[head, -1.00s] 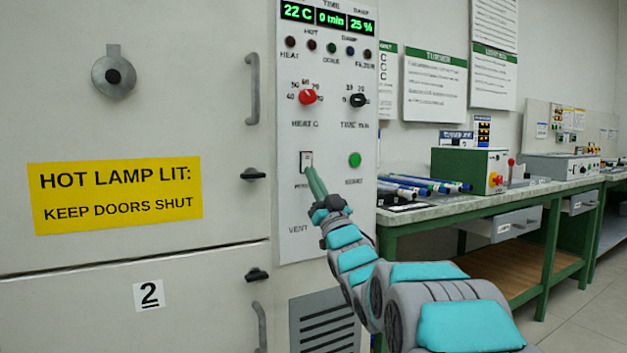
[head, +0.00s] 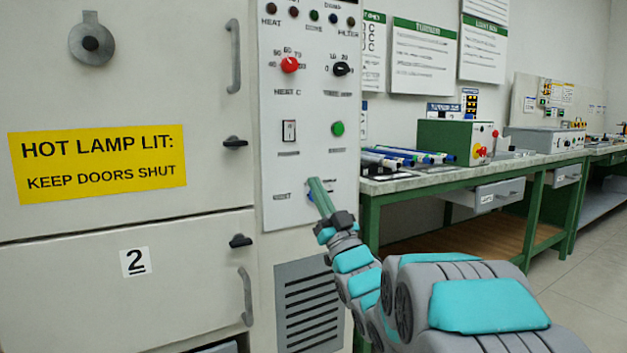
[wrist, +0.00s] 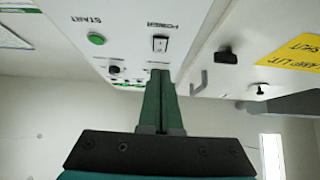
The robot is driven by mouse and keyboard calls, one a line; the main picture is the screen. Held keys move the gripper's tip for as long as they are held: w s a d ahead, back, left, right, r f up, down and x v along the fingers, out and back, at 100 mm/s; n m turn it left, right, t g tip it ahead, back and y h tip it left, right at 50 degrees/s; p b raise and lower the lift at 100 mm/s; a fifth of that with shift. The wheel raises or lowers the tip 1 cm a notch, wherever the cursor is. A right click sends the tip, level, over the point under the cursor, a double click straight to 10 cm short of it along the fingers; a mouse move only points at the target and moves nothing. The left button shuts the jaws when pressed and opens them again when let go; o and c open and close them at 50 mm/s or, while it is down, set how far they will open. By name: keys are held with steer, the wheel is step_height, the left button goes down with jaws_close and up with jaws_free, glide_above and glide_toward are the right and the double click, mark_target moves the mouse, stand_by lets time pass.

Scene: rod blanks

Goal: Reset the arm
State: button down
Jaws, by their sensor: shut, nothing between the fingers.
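My arm comes up from the lower right in the head view. My gripper (head: 313,182) is in front of the lower part of the oven's control panel (head: 268,130), below the power switch (head: 288,131) and the green start button (head: 338,129). Its green fingers are together with nothing between them. Whether the tips touch the panel cannot be told. In the wrist view, the shut fingers (wrist: 160,75) point toward the panel, with the power switch (wrist: 160,44) and start button (wrist: 96,39) beyond them.
The oven's upper door carries a yellow warning sign (head: 97,163); a lower door is marked 2 (head: 135,263). Door handles (head: 233,56) stick out beside the panel. A green workbench (head: 400,183) with tubes and a machine (head: 462,142) stands at right. Floor is open at far right.

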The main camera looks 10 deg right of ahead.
stand_by(0.3)
step_height(320, 180, down, 11)
steer(key=d+m+g+h+p, duration=0.3)
steer(key=m+g+h, duration=0.1)
steer(key=g+h, duration=0.4)
steer(key=s+f+g+h+p, duration=0.1)
steer(key=s+f+g+p, duration=0.1)
steer(key=s+f+g, duration=0.6)
steer(key=s+a+f+g+p, duration=0.1)
steer(key=s+f+g, duration=0.1)
steer(key=s, duration=1.1)
steer(key=s+a+f+g+p, duration=0.1)
steer(key=s+f+g, duration=0.2)
steer(key=s, duration=1)
steer(key=s+a+f+g, duration=0.2)
steer(key=s+g, duration=0.4)
steer(key=s, duration=0.7)
steer(key=shift+s+f+y+p, duration=0.25)
steer(key=shift+f+y+p, duration=0.05)
steer(key=shift+y+p, duration=0.1)
steer(key=shift+w, duration=0.1)
